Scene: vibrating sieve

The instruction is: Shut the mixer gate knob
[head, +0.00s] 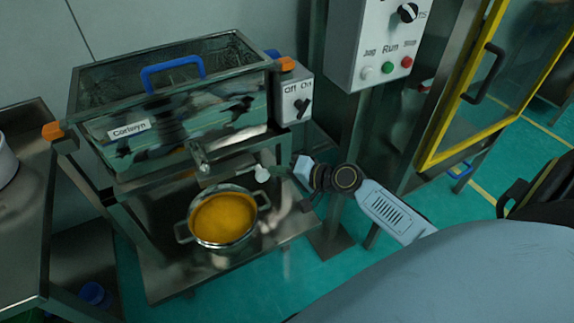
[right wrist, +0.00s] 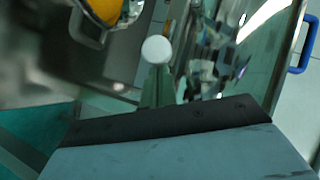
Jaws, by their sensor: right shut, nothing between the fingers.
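The mixer gate knob is a small white ball (head: 262,174) on the front of the metal machine, below the bin labelled "Conlwyn". In the right wrist view the white ball (right wrist: 156,50) shows at upper middle, just beyond the gripper body. My right gripper (head: 284,172) is shut and empty, just to the right of the knob. I cannot tell whether it touches the knob. Its fingertips are hard to make out against the machine. My left gripper is not in view.
A metal pot (head: 223,216) with orange contents stands on the lower shelf, below and left of the knob. An Off/On switch box (head: 293,100) is above right. A control panel (head: 376,45) and a yellow-framed door (head: 490,80) stand to the right.

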